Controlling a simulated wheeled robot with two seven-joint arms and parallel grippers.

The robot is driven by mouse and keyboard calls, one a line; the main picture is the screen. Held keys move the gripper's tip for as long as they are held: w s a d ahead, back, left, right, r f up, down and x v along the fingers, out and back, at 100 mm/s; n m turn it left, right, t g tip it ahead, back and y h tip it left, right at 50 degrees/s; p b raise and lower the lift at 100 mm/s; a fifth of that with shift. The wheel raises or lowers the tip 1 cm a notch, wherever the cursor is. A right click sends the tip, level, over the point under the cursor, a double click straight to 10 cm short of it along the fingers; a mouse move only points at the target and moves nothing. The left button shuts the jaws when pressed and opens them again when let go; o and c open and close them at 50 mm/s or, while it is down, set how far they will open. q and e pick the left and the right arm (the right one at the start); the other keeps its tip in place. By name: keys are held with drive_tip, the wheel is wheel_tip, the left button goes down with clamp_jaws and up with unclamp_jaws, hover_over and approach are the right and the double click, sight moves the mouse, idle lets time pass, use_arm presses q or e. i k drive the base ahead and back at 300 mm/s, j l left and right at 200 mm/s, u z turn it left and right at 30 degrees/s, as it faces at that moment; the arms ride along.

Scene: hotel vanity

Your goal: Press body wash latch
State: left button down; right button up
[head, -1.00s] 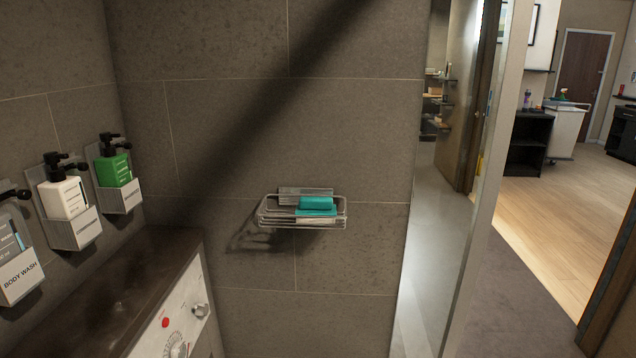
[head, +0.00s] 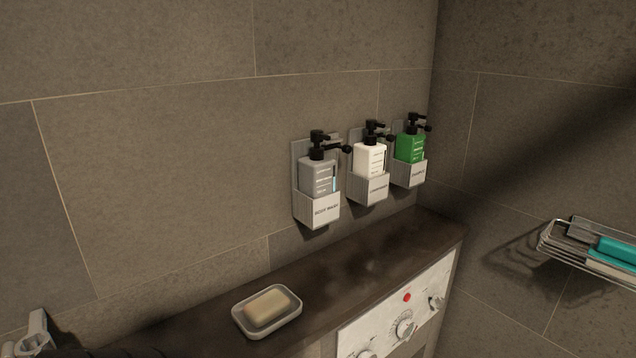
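The body wash dispenser (head: 318,178) is a grey bottle with a black pump top, seated in a grey wall holder labelled BODY WASH. It is the leftmost of three dispensers, near the middle of the head view. A black latch (head: 338,148) with a round knob sticks out to the right beside its pump, at the bottle's upper edge. Nothing touches the bottle or latch. Neither of my grippers can be made out in the head view.
White conditioner (head: 369,160) and green (head: 411,148) bottles hang to the right. Below runs a dark ledge (head: 350,255) with a soap dish (head: 268,312). A wire rack (head: 560,250) is at right. A pale grey object (head: 36,332), unclear, shows at lower left.

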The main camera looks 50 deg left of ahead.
sight(346, 148)
drive_tip(key=i, duration=0.25)
drive_tip(key=i+l+u, duration=0.1)
drive_tip(key=u, duration=0.2)
drive_tip(key=k+l+u, duration=0.1)
drive_tip(key=u, duration=0.4)
drive_tip(key=k+u, duration=0.3)
drive_tip(key=u, duration=0.2)
drive_tip(key=j+u, duration=0.1)
drive_tip(key=j, duration=0.25)
